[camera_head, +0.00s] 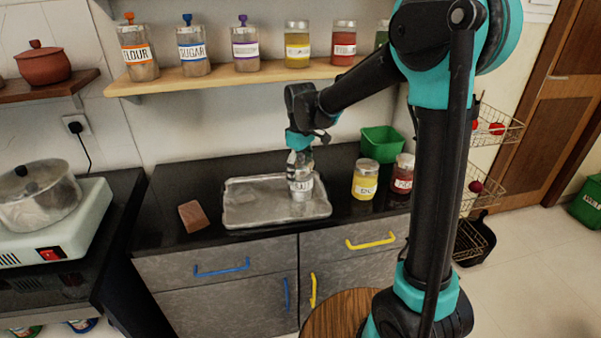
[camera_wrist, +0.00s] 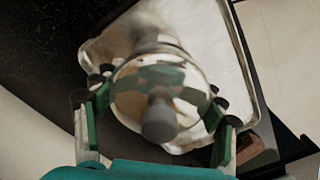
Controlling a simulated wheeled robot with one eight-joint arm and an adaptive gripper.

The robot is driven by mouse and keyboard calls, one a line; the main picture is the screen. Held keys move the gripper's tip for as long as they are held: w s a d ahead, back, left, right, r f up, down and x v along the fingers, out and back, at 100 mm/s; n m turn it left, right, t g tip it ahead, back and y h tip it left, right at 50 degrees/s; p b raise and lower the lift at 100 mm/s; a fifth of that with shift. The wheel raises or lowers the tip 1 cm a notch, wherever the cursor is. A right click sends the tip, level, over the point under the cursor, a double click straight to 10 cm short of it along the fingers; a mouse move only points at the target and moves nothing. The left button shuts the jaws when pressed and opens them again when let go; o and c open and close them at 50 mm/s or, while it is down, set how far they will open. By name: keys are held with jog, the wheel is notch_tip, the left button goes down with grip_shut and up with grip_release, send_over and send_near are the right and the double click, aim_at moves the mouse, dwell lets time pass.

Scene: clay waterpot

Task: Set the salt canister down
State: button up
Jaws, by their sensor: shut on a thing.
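The salt canister (camera_head: 301,187) is a clear jar with a pale label, whose writing is too small to read. It is upright over the right part of the metal tray (camera_head: 245,216) on the dark counter. I cannot tell whether its base touches the tray. My gripper (camera_head: 299,160) points down and is shut around the canister's upper part. In the wrist view the canister's shiny round lid with a grey knob (camera_wrist: 160,121) sits between my green fingers (camera_wrist: 158,108). The tray (camera_wrist: 205,30) shows behind it. The lid hides the canister's base there.
A brown block (camera_head: 193,216) lies left of the tray. A yellow jar (camera_head: 365,180), a red jar (camera_head: 403,172) and a green bin (camera_head: 381,143) stand to the right. A shelf (camera_head: 215,80) with several jars hangs above. The tray's left part is bare.

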aim_at(301, 154)
jog(key=shift+f, duration=0.15)
jog(key=o, duration=1.9)
notch_tip(301, 154, up, 12)
jog(key=shift+r, duration=0.1)
jog(key=s+d+f+m+t, duration=0.1)
jog(key=s+d+f+m, duration=0.3)
jog(key=s+d+f, duration=0.2)
jog(key=s+d+f+m+t, duration=0.1)
jog(key=s+d+f+m, duration=0.2)
jog(key=s+d+f, duration=0.4)
jog(key=s+d+f+m+t, duration=0.2)
jog(key=s+d+f+m, duration=0.2)
jog(key=d, duration=0.6)
jog(key=shift+s+d+f+m, duration=0.15)
jog(key=shift+s+d+f, duration=0.05)
jog(key=shift+s+f, duration=0.45)
jog(key=shift+s+d+f+m, duration=0.15)
jog(key=shift+s+f, duration=0.4)
jog(key=shift+s, duration=0.05)
